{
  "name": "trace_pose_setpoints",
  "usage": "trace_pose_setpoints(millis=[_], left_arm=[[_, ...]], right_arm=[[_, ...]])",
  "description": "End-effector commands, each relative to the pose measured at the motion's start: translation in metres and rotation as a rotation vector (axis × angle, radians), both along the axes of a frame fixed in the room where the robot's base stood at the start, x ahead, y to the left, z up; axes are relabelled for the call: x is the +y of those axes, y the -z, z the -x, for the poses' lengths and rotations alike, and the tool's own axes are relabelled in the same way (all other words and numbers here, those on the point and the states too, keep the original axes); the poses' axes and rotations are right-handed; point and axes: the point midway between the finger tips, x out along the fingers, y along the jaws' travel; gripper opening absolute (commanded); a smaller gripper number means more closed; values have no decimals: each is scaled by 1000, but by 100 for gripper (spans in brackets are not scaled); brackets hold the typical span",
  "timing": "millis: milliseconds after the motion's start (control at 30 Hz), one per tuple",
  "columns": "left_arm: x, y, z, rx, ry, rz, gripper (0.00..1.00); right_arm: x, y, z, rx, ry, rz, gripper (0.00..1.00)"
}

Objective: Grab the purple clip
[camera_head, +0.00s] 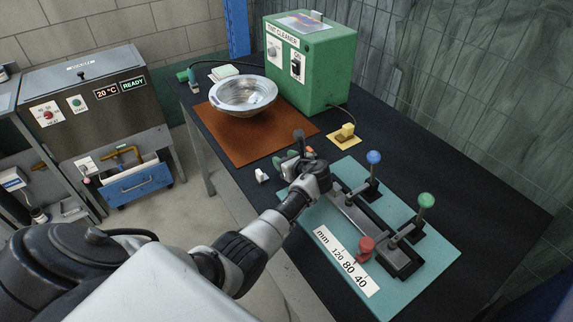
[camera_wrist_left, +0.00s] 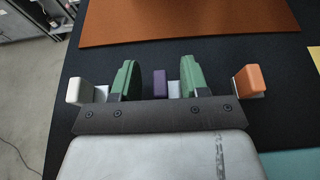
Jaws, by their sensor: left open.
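The purple clip (camera_wrist_left: 159,82) stands on the black table in the left wrist view, with a whitish part beside it on its right. My left gripper (camera_wrist_left: 158,80) is open, its two green fingers on either side of the clip with gaps showing. In the head view the same gripper (camera_head: 291,156) is low over the table, and I cannot make out the purple clip behind it. A white clip (camera_wrist_left: 80,91) is outside the left finger and an orange clip (camera_wrist_left: 249,81) outside the right finger. My right gripper is not in view.
A teal mat (camera_head: 405,298) with a lever fixture is right of my left gripper. Behind are a brown mat (camera_head: 230,142) with a metal bowl (camera_head: 243,91), a green cleaner box (camera_head: 318,72) and a yellow pad (camera_head: 344,139). Black table is bare on the right.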

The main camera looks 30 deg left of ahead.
Motion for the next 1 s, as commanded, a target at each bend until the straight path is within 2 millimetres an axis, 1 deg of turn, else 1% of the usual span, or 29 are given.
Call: trace_pose_setpoints(millis=[133,400,433,767,867,1000], left_arm=[[0,0,0,-1,0,0,45],[0,0,0,0,0,0,3],[0,0,0,0,0,0,0],[-1,-2,0,-1,0,-1,0],[0,-7,0,-3,-1,-1,0],[0,-24,0,-5,0,0,0]], right_arm=[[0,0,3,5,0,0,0],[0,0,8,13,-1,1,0],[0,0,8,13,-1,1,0],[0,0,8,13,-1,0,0],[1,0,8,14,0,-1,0],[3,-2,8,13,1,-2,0]])
